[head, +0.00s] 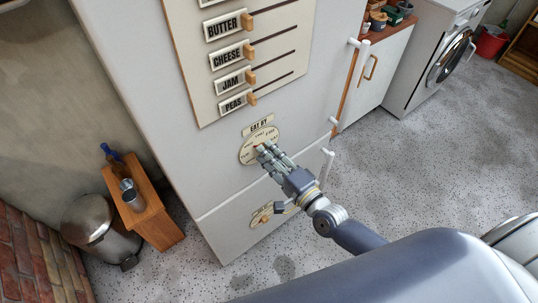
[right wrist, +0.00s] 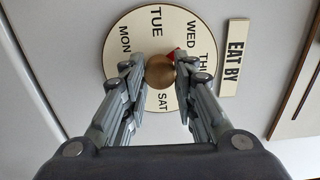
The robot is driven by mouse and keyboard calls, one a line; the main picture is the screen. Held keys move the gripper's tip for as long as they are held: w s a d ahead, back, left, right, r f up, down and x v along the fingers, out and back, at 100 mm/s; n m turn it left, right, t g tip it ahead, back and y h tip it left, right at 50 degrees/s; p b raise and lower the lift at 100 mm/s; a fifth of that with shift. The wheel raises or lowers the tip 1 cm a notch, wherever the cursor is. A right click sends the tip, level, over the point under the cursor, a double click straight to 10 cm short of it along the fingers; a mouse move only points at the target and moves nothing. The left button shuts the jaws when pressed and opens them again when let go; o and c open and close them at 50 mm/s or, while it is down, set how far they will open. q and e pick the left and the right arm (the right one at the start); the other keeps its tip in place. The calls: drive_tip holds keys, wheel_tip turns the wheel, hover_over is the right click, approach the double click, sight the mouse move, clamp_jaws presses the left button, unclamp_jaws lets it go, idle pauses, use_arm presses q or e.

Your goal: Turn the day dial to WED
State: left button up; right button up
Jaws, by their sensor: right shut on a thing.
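The day dial (head: 247,155) is a round cream disc on the white fridge door, under an "EAT BY" label (head: 258,125). In the right wrist view the dial (right wrist: 118,62) shows MON, TUE, WED, part of THU, and SAT; the fingers hide the rest. A round brass knob (right wrist: 160,74) sits at its centre. A red pointer (right wrist: 174,53) beside the knob points up-right, roughly towards WED, and is partly covered by a finger. My right gripper (head: 262,150), also in the wrist view (right wrist: 160,70), is shut on the knob. My left gripper is not in view.
A board with label sliders (head: 248,50) is above the dial. White handles (head: 327,160) stick out at the door's right edge.

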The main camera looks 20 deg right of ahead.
drive_tip(key=o, duration=1.1)
drive_tip(key=v, duration=1.2)
drive_tip(key=s+d+f+n+g+h, duration=0.2)
drive_tip(key=s+f+n+g, duration=0.15)
drive_tip(key=f, duration=0.85)
drive_tip(key=s+d+f+n+g+h, duration=0.1)
drive_tip(key=s+d+f+n+g, duration=0.2)
drive_tip(key=f, duration=0.8)
drive_tip(key=s+d+f+n+g+h, duration=0.2)
drive_tip(key=s+f+n, duration=0.2)
drive_tip(key=f, duration=0.8)
drive_tip(key=s+a+f+n+g, duration=0.1)
drive_tip(key=s+f+n+g, duration=0.1)
drive_tip(key=s+f, duration=0.2)
drive_tip(key=s+f+n+g, duration=0.2)
drive_tip(key=s+f+g, duration=0.1)
drive_tip(key=s, duration=0.7)
drive_tip(key=s+a+f+n+g+h, duration=0.1)
drive_tip(key=s+f+n+g, duration=0.1)
drive_tip(key=s+f, duration=0.3)
drive_tip(key=shift+s+a+g, duration=0.15)
drive_tip(key=shift+s+a, duration=0.05)
drive_tip(key=shift+s, duration=0.3)
drive_tip(key=shift+s+a+g, duration=0.1)
drive_tip(key=shift+s+a, duration=0.05)
drive_tip(key=shift+s, duration=0.3)
